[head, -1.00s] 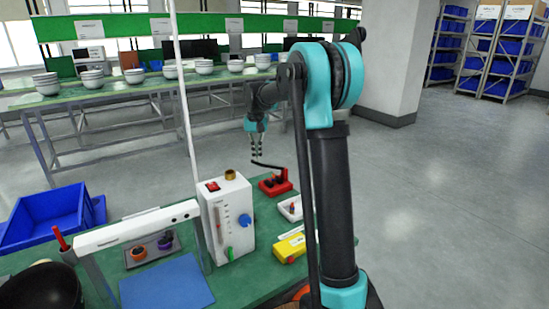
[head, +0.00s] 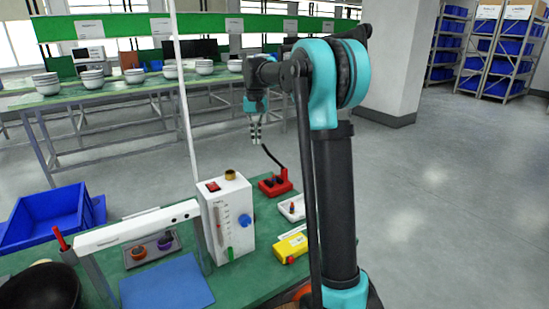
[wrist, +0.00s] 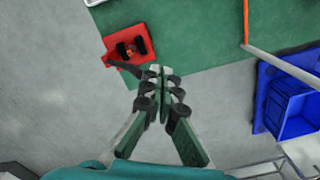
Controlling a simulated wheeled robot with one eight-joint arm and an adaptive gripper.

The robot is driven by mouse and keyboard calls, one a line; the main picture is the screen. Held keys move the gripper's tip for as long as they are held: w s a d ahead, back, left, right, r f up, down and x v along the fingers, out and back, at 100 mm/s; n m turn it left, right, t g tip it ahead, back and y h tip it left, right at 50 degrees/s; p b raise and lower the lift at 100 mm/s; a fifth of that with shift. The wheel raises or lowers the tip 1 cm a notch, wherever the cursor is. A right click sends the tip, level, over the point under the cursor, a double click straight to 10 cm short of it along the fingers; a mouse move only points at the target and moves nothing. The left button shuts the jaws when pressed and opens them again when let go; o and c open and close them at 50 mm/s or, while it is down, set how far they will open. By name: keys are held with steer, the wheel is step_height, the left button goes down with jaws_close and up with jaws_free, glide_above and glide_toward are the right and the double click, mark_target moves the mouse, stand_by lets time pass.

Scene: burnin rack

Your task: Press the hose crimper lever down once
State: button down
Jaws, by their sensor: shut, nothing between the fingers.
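The hose crimper (head: 275,184) is a red block on the green table's far edge, with a thin black lever (head: 272,156) slanting up from it to the left. The lever's free end is close below my gripper (head: 256,140); I cannot tell whether they touch. My gripper points down with its fingers together and nothing between them. In the wrist view the red crimper (wrist: 118,46) lies left of and beyond my closed fingertips (wrist: 160,74).
A white control box (head: 235,238) stands beside the crimper. A yellow device (head: 291,248) and a white tray-like item (head: 292,207) lie nearer on the table. A blue bin (head: 45,220) is at left. The floor beyond the table is open.

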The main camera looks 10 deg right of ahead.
steer(key=shift+r, duration=2.15)
